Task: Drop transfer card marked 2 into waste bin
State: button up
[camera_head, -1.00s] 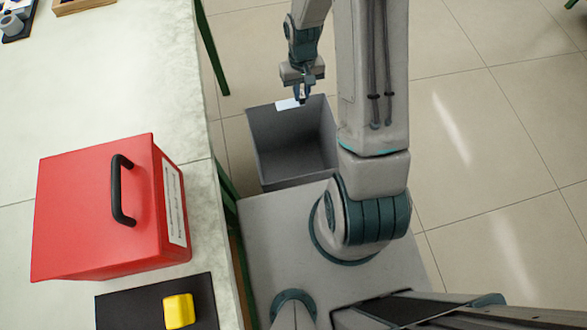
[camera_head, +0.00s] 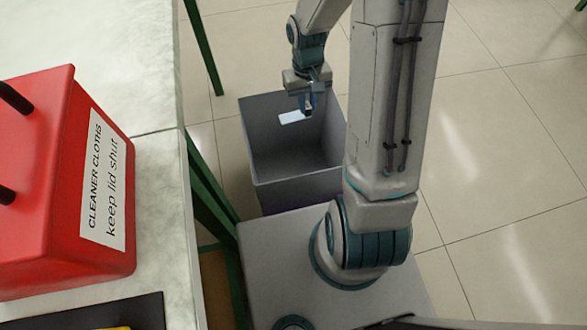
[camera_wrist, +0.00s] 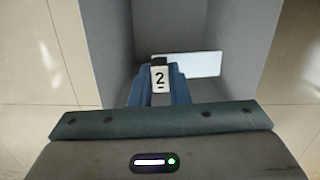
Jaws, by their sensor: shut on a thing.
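My gripper (camera_head: 307,104) is over the grey waste bin (camera_head: 258,150) on the floor, near the bin's far side. It is shut on a white card (camera_head: 291,118), which sticks out to the left of the fingers in the head view. In the wrist view the card (camera_wrist: 198,65) extends to the right of the fingers (camera_wrist: 159,90), and a white tag marked 2 (camera_wrist: 160,77) shows between them. The bin's walls (camera_wrist: 112,40) surround the card in that view. The bin floor in the head view looks empty.
A red box labelled "CLEANER CLOTHS keep lid shut" (camera_head: 50,200) stands on the pale bench (camera_head: 150,90) to the left. A black mat (camera_head: 140,312) lies at its front edge. Green bench legs (camera_head: 203,50) stand left of the bin. Tiled floor (camera_head: 490,150) to the right is clear.

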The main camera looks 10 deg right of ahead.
aim_at(306, 115)
jog(key=shift+f+b, duration=2.45)
jog(key=shift+f, duration=0.5)
jog(key=o, duration=0.9)
jog(key=shift+r, duration=0.15)
jog(key=r+p, duration=0.2)
jog(key=r, duration=0.2)
jog(key=w+r+p, duration=0.1)
jog(key=r+p, duration=0.1)
jog(key=r, duration=0.3)
jog(key=r+p, duration=0.2)
jog(key=r, duration=0.2)
jog(key=shift+w+r, duration=0.25)
jog(key=shift+w, duration=0.1)
